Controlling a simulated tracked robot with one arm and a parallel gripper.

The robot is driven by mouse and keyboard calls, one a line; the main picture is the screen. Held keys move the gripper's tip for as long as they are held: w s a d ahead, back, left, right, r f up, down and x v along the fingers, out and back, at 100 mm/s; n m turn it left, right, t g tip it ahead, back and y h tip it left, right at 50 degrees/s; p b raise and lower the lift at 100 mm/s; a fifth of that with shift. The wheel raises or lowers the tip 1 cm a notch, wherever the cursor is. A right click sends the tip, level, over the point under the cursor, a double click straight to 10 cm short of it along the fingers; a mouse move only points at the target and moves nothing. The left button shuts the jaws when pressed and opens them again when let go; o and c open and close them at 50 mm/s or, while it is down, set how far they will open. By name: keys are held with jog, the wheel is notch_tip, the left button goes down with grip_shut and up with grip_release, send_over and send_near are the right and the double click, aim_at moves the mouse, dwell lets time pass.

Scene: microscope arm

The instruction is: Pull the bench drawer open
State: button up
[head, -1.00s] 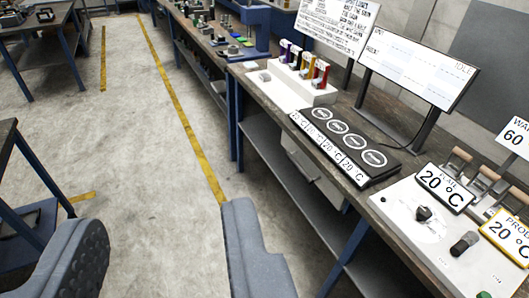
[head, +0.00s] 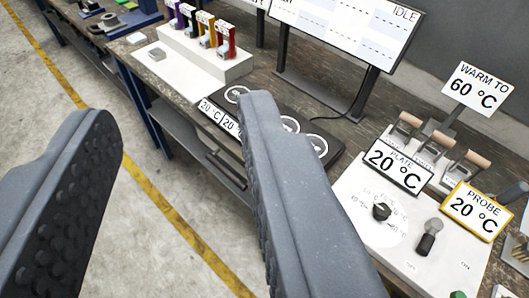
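My gripper (head: 180,115) is open and empty, its two dark grey fingers wide apart, the left one with a studded pad. It hangs in front of the workbench (head: 165,88), above the floor and the bench's front edge. Under the benchtop, left of the right finger, a grey panel with a dark bar, likely the bench drawer (head: 212,150), shows in part. The right finger hides the rest of it, so I cannot tell whether it is shut. Nothing is between the fingers.
On the bench stand a white rack (head: 205,55) with coloured holders, a black plate with round spots (head: 322,148), an IDLE board (head: 345,30) and a white control panel (head: 410,240) with knobs. Signs read 20 °C and WARM TO 60 °C. Floor with a yellow line (head: 165,205) is clear.

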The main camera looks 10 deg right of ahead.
aim_at(225, 171)
jog(key=shift+w+a, duration=0.35)
jog(key=shift+o, duration=0.7)
jog(key=w+a+f+n+b, duration=0.2)
jog(key=w+f+n, duration=0.1)
jog(key=w+f, duration=0.95)
jog(key=w+a+f+n+b, duration=0.2)
jog(key=w+f+n, duration=0.2)
jog(key=w+f, duration=0.9)
notch_tip(225, 171, down, 35)
jog(key=d+n+h+b, duration=0.2)
jog(key=d+n+b, duration=0.1)
jog(key=n, duration=0.5)
jog(key=shift+t, duration=0.4)
jog(key=w, duration=0.4)
jog(key=w+f+b, duration=0.1)
jog(key=w, duration=0.3)
jog(key=w+d+f+b, duration=0.1)
jog(key=w, duration=0.3)
jog(key=shift+w+f, duration=0.15)
jog(key=shift+w, duration=0.2)
jog(key=shift+w+d, duration=0.1)
jog(key=shift+w, duration=0.5)
